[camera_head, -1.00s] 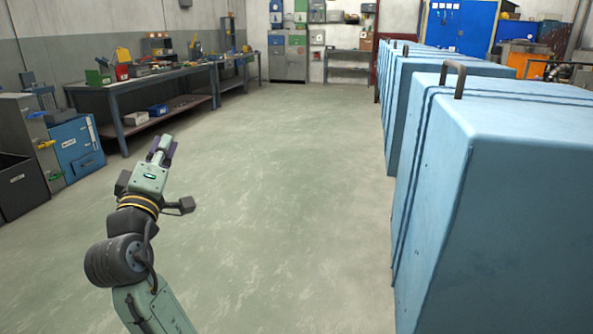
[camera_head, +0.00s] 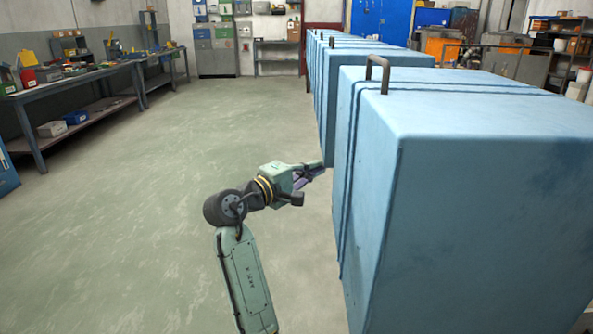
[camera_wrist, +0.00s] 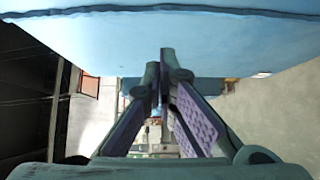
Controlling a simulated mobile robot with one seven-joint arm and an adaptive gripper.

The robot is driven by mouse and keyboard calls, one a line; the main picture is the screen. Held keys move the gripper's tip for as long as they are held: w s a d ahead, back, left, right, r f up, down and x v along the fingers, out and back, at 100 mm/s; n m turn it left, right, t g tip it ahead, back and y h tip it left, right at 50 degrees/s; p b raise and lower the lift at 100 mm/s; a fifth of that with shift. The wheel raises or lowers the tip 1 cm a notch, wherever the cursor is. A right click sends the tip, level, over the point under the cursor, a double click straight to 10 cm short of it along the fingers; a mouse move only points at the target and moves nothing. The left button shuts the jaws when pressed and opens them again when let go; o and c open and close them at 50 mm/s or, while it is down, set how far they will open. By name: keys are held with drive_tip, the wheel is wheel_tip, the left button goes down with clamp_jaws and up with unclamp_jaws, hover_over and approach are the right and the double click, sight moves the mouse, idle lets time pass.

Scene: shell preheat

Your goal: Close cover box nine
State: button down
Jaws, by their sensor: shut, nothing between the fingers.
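A large light-blue box (camera_head: 480,190) with rounded edges fills the right side of the head view. Dark seam lines run over its top and down its left side, and a dark looped handle (camera_head: 377,68) stands on its top edge. No number shows, so I cannot tell which box is nine or whether its cover is fully shut. My gripper (camera_head: 322,168) is shut and empty, beside the left side of this box; I cannot tell if it touches. In the wrist view, the shut fingers (camera_wrist: 163,85) lie below a broad blue surface (camera_wrist: 150,42).
More blue boxes (camera_head: 340,75) stand in a row behind the near one. A workbench (camera_head: 85,85) with tools and bins lines the left wall. The floor (camera_head: 150,220) between is open. In the wrist view, a dark structure (camera_wrist: 25,100) is at the left.

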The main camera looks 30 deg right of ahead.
sight(346, 159)
drive_tip(key=shift+s+d+p, duration=0.2)
drive_tip(key=shift+s+d, duration=0.1)
drive_tip(key=shift+d, duration=0.5)
drive_tip(key=shift+s+d+p, duration=0.2)
drive_tip(key=shift+s+d, duration=0.05)
drive_tip(key=shift+d, duration=0.55)
drive_tip(key=shift+s+d+p, duration=0.2)
drive_tip(key=shift+s+d, duration=0.1)
drive_tip(key=shift+d, duration=0.5)
